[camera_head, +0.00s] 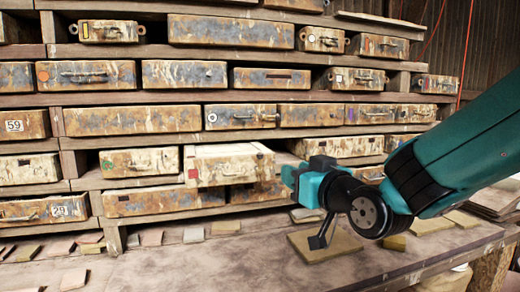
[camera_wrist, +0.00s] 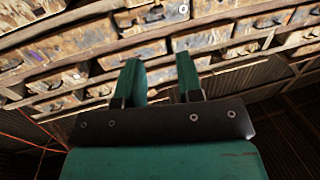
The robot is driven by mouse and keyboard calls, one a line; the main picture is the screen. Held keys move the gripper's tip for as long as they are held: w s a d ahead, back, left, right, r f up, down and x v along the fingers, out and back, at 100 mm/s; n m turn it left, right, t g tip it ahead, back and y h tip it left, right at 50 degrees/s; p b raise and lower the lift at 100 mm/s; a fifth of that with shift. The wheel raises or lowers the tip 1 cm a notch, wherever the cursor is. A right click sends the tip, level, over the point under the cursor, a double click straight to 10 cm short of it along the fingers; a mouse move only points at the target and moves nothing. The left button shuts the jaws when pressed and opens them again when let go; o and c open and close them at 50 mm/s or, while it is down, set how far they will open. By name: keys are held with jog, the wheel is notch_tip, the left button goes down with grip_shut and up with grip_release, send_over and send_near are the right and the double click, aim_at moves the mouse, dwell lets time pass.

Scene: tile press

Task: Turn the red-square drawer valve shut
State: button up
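The drawer with the red square (camera_head: 232,168) sticks out of the lower shelf in the head view, with pale, peeling paint. The red square (camera_head: 193,174) is at the left end of its front. I cannot make out a valve on it. My gripper (camera_head: 290,176) is just to the right of this drawer's front, apparently apart from it, above the bench. In the wrist view my gripper (camera_wrist: 158,64) has its two teal fingers apart with nothing between them. I cannot pick out the red square there.
Other worn drawers (camera_head: 130,121) fill the wooden shelves around it, mostly flush. The wooden bench (camera_head: 200,262) below has free room at front. A square tile (camera_head: 322,246) lies under my gripper, and small tiles (camera_head: 73,279) lie at left.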

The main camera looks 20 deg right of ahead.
aim_at(262, 157)
jog(key=p+x, duration=0.6)
jog(key=x, duration=0.1)
jog(key=p+x, duration=0.6)
jog(key=x, duration=0.1)
jog(key=shift+w+d+r+p, duration=0.15)
jog(key=shift+w+p, duration=0.2)
jog(key=shift+w, duration=0.65)
grip_shut()
